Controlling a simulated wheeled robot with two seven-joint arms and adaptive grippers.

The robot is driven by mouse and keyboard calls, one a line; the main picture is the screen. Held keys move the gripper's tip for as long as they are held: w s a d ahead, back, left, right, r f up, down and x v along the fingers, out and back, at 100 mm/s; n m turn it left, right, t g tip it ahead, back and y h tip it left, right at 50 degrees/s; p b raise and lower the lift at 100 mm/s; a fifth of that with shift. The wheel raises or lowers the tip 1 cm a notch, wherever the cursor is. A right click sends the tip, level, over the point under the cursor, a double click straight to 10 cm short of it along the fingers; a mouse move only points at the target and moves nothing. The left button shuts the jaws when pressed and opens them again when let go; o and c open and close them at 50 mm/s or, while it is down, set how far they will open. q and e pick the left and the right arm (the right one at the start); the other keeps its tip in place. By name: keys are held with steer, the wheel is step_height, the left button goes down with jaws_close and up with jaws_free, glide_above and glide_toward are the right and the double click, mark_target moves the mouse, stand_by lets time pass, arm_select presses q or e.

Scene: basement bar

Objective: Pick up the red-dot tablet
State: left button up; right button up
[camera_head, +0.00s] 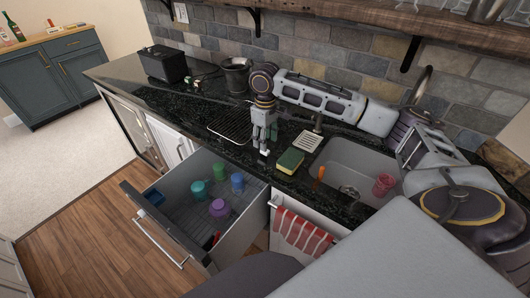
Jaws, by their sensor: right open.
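My right gripper (264,147) points down over the black counter, just left of the sponge and above the open drawer's back edge. It is open. A small pale shape shows at its fingertips, too small to tell whether it is a fingertip or a tablet. I cannot make out a red dot anywhere, so the red-dot tablet is not clearly identified. My left gripper is not in view.
A green-and-yellow sponge (290,160) lies beside the sink (352,158), which holds a pink cup (383,185). The open drawer (178,234) holds several coloured cups. A wire rack (231,122), a dark pot (236,75) and a black box (163,63) stand farther left.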

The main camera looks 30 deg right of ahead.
mark_target(268, 151)
steer(key=shift+s+d+f, duration=0.1)
steer(key=shift+s+f, duration=0.05)
steer(key=shift+f, duration=0.25)
steer(key=f, duration=0.2)
steer(key=shift+s+d+f, duration=0.15)
steer(key=shift+s+f, duration=0.2)
steer(key=shift+f, duration=0.6)
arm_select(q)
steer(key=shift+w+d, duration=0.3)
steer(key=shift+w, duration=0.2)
arm_select(e)
steer(key=shift+c, duration=0.2)
